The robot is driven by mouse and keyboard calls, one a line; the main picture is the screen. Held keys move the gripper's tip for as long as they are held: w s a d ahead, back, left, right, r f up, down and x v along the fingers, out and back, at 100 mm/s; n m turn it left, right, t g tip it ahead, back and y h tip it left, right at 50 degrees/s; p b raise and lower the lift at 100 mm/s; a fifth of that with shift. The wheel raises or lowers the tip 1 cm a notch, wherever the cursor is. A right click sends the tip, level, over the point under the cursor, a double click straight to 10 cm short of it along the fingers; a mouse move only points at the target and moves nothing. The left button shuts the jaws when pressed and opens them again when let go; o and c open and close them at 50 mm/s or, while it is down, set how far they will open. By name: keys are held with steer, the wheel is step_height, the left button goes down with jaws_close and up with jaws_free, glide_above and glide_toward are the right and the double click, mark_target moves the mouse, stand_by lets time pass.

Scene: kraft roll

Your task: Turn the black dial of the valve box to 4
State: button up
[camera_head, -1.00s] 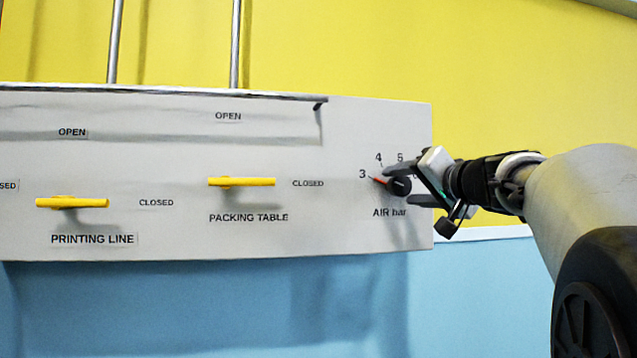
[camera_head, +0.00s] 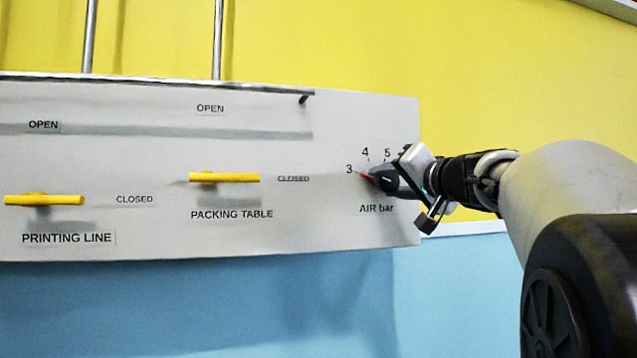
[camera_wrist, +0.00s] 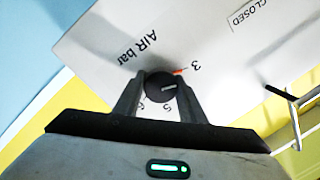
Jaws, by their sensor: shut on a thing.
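The valve box (camera_head: 330,140) is a light grey panel on the wall. Its black dial (camera_head: 389,182) is at the right end, above the label "AIR bar", with the numbers 3, 4 and 5 visible around it. A red-orange mark (camera_head: 367,176) beside the dial lies near the 3. In the wrist view the dial (camera_wrist: 160,87) sits between the two fingers, with the red mark toward the 3. My gripper (camera_wrist: 159,100) is shut on the dial, one finger on each side. In the head view my gripper (camera_head: 392,180) partly covers the dial and the higher numbers.
Two yellow handles lie horizontal by "CLOSED": the PRINTING LINE handle (camera_head: 45,200) and the PACKING TABLE handle (camera_head: 225,178). A thin rail (camera_head: 150,82) runs along the box's top edge, ending in a dark hook. Two metal pipes rise above it.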

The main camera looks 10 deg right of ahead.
steer(key=shift+m, duration=0.3)
steer(key=m+b, duration=0.2)
steer(key=m, duration=0.1)
steer(key=shift+a+m+b, duration=0.1)
steer(key=shift+m+b, duration=0.2)
steer(key=shift+b, duration=0.05)
steer(key=shift+r+m+t+h+b, duration=0.1)
steer(key=shift+m+t+h+b, duration=0.15)
steer(key=shift+m, duration=0.95)
steer(key=shift+m+t+h+b, duration=0.15)
steer(key=shift+m+b, duration=0.2)
steer(key=shift+m, duration=0.85)
steer(key=shift+r, duration=0.1)
steer(key=o, duration=1)
steer(key=shift+f, duration=0.2)
